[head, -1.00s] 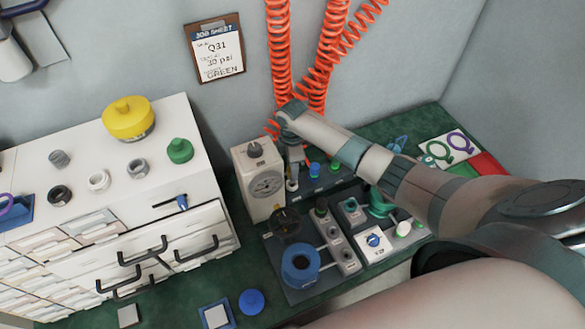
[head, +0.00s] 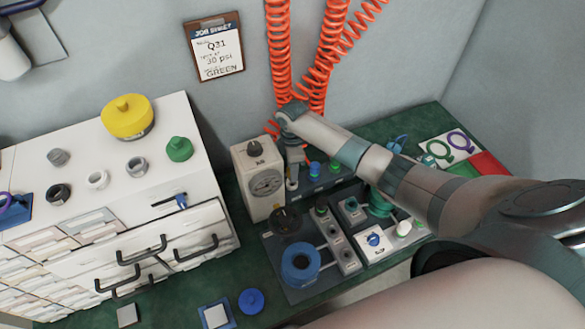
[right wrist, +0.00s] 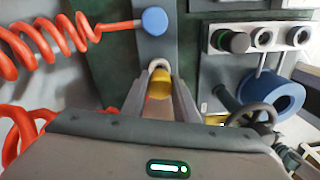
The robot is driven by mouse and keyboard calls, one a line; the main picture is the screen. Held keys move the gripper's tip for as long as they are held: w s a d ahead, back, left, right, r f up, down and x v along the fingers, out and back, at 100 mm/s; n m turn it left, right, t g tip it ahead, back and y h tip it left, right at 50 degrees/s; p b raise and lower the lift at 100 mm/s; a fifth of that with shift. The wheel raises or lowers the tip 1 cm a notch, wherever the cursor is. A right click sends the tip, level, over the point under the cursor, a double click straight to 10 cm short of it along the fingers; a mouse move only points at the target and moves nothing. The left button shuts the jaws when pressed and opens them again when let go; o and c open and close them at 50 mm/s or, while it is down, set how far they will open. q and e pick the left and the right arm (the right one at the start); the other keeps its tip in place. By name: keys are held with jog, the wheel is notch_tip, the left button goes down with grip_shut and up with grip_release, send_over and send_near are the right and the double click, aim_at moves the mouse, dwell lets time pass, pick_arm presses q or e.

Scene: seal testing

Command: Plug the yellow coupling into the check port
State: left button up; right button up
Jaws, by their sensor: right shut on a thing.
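My right gripper (right wrist: 160,95) is shut on the yellow coupling (right wrist: 159,88), which shows between the fingers in the right wrist view. A pale ring shows just beyond the coupling's tip. I cannot tell which opening is the check port. My left gripper is not in view.
The white gauge box (head: 257,182) stands close left of the gripper. Orange coiled hoses (head: 280,50) hang behind it. A blue ring fixture (head: 300,262) and a dark round knob (head: 286,220) are in front. A white drawer cabinet (head: 120,205) fills the left.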

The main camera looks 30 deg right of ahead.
jog(key=shift+p, duration=0.35)
dwell(0.7)
jog(key=shift+f+b, duration=0.75)
jog(key=shift+f, duration=0.65)
dwell(0.7)
jog(key=o, duration=1.2)
notch_tip(320, 180, up, 17)
jog(key=b, duration=0.2)
jog(key=shift+w+r+b, duration=0.15)
jog(key=shift+r+b, duration=0.05)
jog(key=shift+b, duration=0.2)
jog(key=shift+f, duration=0.1)
dwell(0.3)
